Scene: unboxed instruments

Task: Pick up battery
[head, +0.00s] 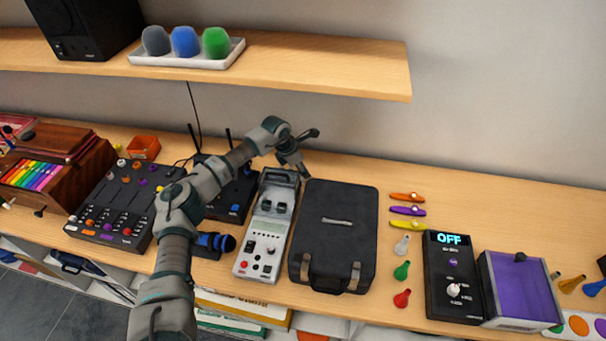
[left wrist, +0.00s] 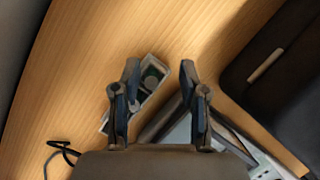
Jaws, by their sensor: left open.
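My left gripper (head: 307,153) is above the wooden table, behind the grey-white instrument (head: 261,246) and near the black case (head: 335,235). In the left wrist view the gripper (left wrist: 160,70) is open, with nothing held between its fingers. A small pale oblong object with a dark round part (left wrist: 152,76) lies below, partly behind the left finger; it may be the battery, but I cannot tell for sure. Part of the instrument (left wrist: 178,128) shows below the fingers. I cannot make out a battery in the head view. My right gripper is not in view.
The black case (left wrist: 285,75) is close on the right in the left wrist view. A mixer (head: 120,200) and a dark box with antennas (head: 232,195) stand left of the instrument. The shelf (head: 330,65) overhangs the back. Bare table lies behind the case.

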